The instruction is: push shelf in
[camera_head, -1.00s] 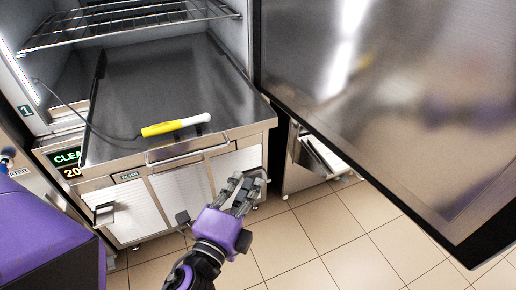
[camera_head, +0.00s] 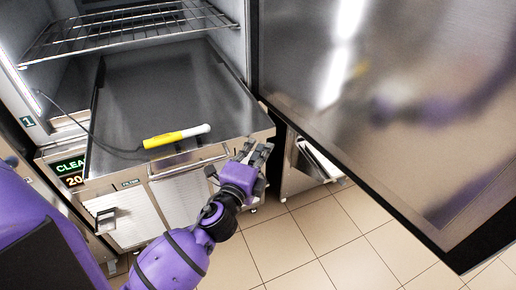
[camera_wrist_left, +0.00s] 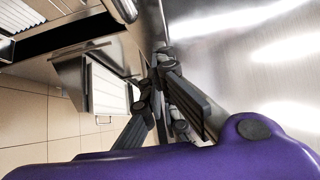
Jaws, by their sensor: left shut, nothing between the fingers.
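A wire shelf (camera_head: 130,30) sits high in the open freezer cabinet in the head view, its front edge facing me. Below it is a dark metal surface (camera_head: 165,88) that reaches forward to the front edge of the unit. A yellow and white probe (camera_head: 176,136) with a cable lies on this surface. My left gripper (camera_head: 258,150) is shut and empty, by the front right corner of the unit, below and to the right of the wire shelf and apart from it. Its fingers also show in the left wrist view (camera_wrist_left: 158,85). My right gripper is not in view.
A large steel door (camera_head: 390,110) stands open on the right, close to my left gripper. The tiled floor (camera_head: 310,240) in front is clear.

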